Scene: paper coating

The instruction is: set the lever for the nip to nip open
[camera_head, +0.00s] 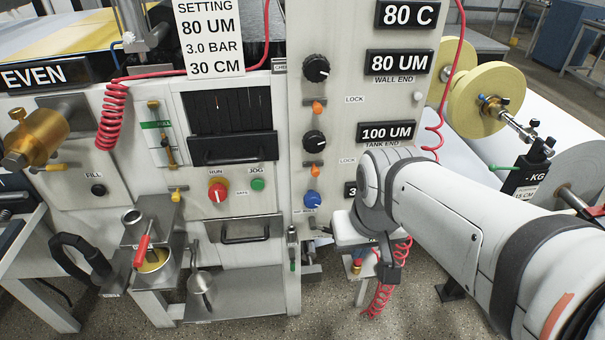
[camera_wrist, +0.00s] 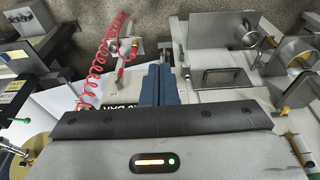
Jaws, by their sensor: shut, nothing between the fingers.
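I cannot tell for sure which part is the nip lever, as no nip label is readable. A small upright grey lever with a green part (camera_head: 292,250) is on the machine's front post, left of my gripper. A green part also shows in the wrist view (camera_wrist: 181,51), just beyond and right of the fingertips. A red-tipped fitting (camera_head: 357,266) stands beside my gripper (camera_head: 390,274), near a red coiled hose. In the wrist view my gripper's blue fingers (camera_wrist: 157,68) are together and empty. Whether they touch anything cannot be told.
The machine panel carries black knobs (camera_head: 316,68), a blue knob (camera_head: 312,198) and a red run switch (camera_head: 217,191). Yellow rolls (camera_head: 487,97) stand at the right. A grey shelf (camera_head: 240,292) juts out low on the left. Bare floor shows below my gripper.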

